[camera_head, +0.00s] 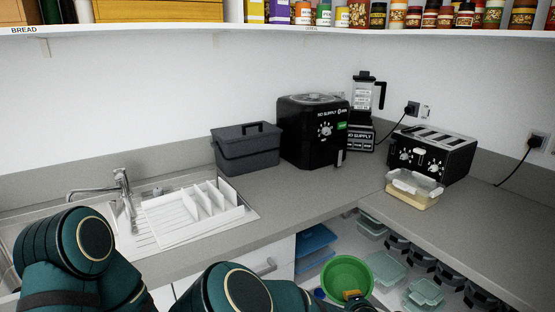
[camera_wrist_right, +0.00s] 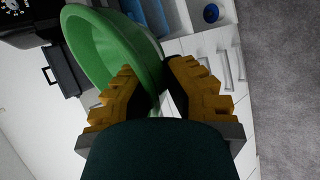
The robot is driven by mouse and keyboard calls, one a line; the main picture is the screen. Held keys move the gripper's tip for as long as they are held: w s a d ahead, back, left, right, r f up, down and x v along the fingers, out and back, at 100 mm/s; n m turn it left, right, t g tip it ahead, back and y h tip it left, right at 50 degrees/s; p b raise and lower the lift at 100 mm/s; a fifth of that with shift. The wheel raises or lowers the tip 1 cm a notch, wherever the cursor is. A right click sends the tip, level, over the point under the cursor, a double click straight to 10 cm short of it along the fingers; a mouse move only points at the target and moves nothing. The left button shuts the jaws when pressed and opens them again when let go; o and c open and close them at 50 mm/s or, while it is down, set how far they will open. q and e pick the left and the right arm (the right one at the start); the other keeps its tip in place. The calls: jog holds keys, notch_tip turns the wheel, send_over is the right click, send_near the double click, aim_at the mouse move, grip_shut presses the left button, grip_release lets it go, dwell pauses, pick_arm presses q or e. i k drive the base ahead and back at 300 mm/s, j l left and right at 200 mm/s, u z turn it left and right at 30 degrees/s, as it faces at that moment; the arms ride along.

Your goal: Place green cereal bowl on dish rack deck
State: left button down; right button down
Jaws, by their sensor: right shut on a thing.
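The green cereal bowl (camera_head: 345,270) is at the bottom middle of the head view, in front of the open shelf below the counter. My right gripper (camera_head: 353,296) is at its near rim; only a yellow fingertip clearly shows there. In the right wrist view, the bowl (camera_wrist_right: 92,38) has its rim between the yellow fingers of the right gripper (camera_wrist_right: 156,84), which is shut on it. The white dish rack (camera_head: 172,224) stands by the sink at the left, with upright dividers at its right side and no dishes on it. My left gripper is out of view.
A dark grey lidded bin (camera_head: 247,152) stands behind the rack, beside a black appliance (camera_head: 312,140). A toaster (camera_head: 432,152) and a food container (camera_head: 413,190) are at the right. A faucet (camera_head: 122,190) rises left of the rack. Counter right of the rack is clear.

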aim_at(171, 220)
jog(key=i+l, duration=0.1)
jog(key=l, duration=0.2)
jog(key=i+l, duration=0.15)
jog(key=l, duration=0.15)
jog(key=i+l+u, duration=0.1)
jog(key=l, duration=0.25)
jog(key=l+u, duration=0.1)
jog(key=u, duration=1.1)
jog(key=i+l, duration=0.05)
